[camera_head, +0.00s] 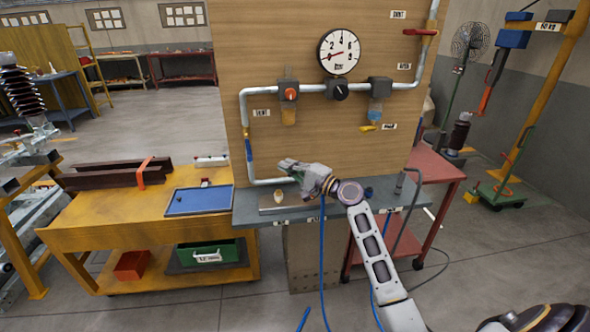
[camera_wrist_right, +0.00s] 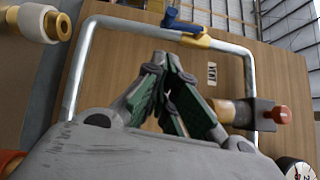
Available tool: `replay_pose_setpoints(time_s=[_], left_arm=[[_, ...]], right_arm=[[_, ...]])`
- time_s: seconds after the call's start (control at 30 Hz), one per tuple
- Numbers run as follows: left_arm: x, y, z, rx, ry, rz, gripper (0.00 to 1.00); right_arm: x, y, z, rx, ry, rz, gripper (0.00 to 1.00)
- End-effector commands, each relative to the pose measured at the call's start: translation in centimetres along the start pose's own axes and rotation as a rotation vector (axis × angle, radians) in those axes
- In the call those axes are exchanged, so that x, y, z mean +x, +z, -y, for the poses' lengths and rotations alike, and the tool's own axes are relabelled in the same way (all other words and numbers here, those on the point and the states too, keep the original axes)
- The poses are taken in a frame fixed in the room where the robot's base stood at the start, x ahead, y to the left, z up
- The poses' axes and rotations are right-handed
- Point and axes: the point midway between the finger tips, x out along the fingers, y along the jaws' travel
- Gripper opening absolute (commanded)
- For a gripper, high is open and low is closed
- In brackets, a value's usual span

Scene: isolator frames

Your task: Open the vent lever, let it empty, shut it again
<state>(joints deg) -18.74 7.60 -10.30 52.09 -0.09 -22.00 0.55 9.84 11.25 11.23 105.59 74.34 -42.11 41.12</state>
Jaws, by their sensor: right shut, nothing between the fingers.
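A red lever (camera_head: 420,32) sits on the upright pipe at the top right of the wooden panel, near a small label that seems to read VENT. The lever lies sideways across the pipe. The round gauge (camera_head: 339,51) is left of it, its red needle pointing lower left. A blue lever (camera_head: 248,150) lies along the left pipe; it also shows in the wrist view (camera_wrist_right: 183,24). My right gripper (camera_head: 284,164) is shut and empty in front of the panel's lower left, below and far from the red lever. Its fingertips meet in the wrist view (camera_wrist_right: 160,60). My left gripper is out of view.
A grey bench (camera_head: 262,218) runs under the panel. A yellow workbench (camera_head: 115,222) stands left, a red cart (camera_head: 436,167) right.

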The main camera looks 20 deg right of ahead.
Motion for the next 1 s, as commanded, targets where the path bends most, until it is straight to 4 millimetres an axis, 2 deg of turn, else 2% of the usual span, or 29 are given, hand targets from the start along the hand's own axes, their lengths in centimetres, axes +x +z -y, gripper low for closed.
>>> replay_pose_setpoints(time_s=[0.5, 0.8, 1.0], left_arm=[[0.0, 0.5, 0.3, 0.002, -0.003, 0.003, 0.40], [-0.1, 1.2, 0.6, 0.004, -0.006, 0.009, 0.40], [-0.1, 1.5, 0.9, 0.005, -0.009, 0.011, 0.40]], right_arm=[[5.1, 0.0, 0.1, 0.000, -0.001, 0.000, 0.00], [7.3, 2.3, 0.0, 0.001, 0.000, 0.000, 0.00], [7.7, 2.8, 0.0, 0.000, 0.001, -0.001, 0.00]])
